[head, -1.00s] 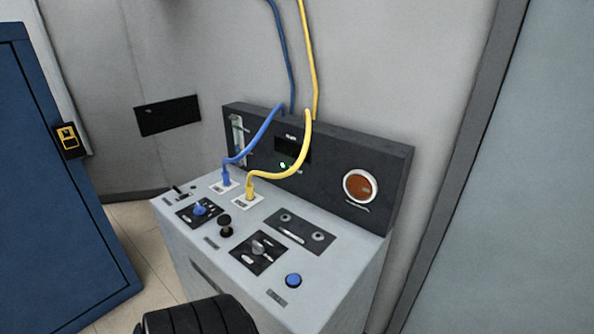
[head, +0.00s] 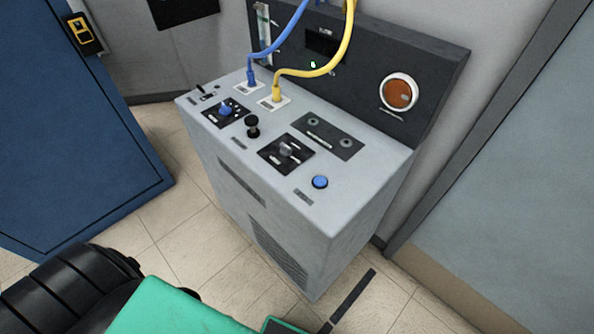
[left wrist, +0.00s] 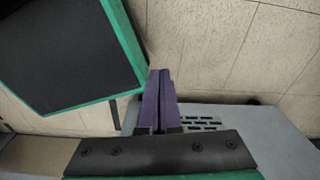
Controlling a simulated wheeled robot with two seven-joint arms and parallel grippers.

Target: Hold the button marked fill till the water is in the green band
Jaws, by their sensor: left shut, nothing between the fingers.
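The grey console (head: 225,155) stands against the wall. On its sloped top is a round blue button (head: 320,182) at the front right, with a small label too small to read. A narrow upright gauge (head: 263,35) is on the dark back panel at the left, partly cut off; its water level and any green band cannot be made out. In the left wrist view my left gripper (left wrist: 159,73) has its purple fingers shut and empty, over the floor near the console's vented grey side (left wrist: 255,130). My right gripper is not in view.
A blue (head: 283,35) and a yellow cable (head: 335,60) plug into the console's top. A black knob (head: 253,122), a blue knob (head: 226,110), a grey switch (head: 287,149) and an orange round dial (head: 398,93) are there too. A blue cabinet (head: 70,130) stands left. Tiled floor lies between.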

